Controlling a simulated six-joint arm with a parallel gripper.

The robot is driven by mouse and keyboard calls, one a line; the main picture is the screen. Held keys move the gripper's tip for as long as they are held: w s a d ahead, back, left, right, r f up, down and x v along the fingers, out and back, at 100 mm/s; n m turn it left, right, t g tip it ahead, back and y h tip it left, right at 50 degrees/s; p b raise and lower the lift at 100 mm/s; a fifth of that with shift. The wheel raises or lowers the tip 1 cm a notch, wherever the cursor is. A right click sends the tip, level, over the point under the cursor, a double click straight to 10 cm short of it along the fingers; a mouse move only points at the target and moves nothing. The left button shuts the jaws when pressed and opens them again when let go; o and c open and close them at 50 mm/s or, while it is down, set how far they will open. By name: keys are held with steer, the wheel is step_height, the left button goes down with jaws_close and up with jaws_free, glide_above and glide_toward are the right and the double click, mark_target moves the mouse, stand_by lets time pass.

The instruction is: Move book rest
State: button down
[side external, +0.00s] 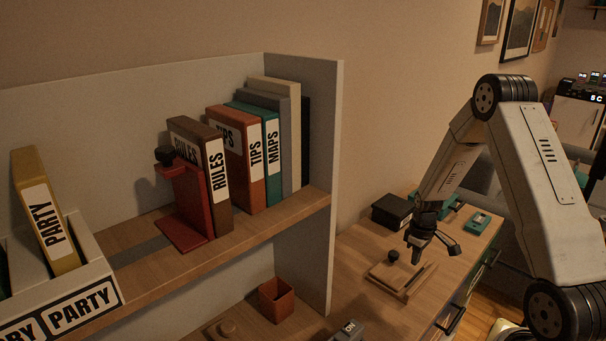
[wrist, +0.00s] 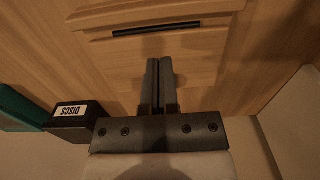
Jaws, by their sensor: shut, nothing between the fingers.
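The red book rest (side external: 190,200) stands on the shelf with a dark knob at its top left. Its upright plate is against the brown RULES book (side external: 217,180), and its flat foot reaches left on the shelf. My gripper (side external: 417,256) is far to the right of the shelf, above the desk near a small wooden tray. In the wrist view my gripper (wrist: 160,66) has its two fingers together, with nothing between them. The book rest is not in the wrist view.
Orange TIPS (side external: 246,165), teal MAPS (side external: 270,150) and grey books lean beside RULES. A white box (side external: 95,285) holds the yellow PARTY book (side external: 46,215) at left. The shelf's side panel (side external: 320,190) stands between books and gripper. A black DISCS box (wrist: 72,122) lies on the desk.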

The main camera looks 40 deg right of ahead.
mark_target(400, 267)
step_height(400, 267, down, 3)
steer(key=shift+f, duration=0.2)
steer(key=shift+w+f, duration=0.2)
steer(key=shift+w, duration=1.85)
steer(key=shift+w+r, duration=0.1)
steer(key=shift+w, duration=8.3)
steer(key=shift+s, duration=0.2)
steer(key=shift+s+r, duration=0.1)
steer(key=shift+s, duration=1.85)
step_height(400, 267, up, 10)
steer(key=shift+w+a, duration=0.1)
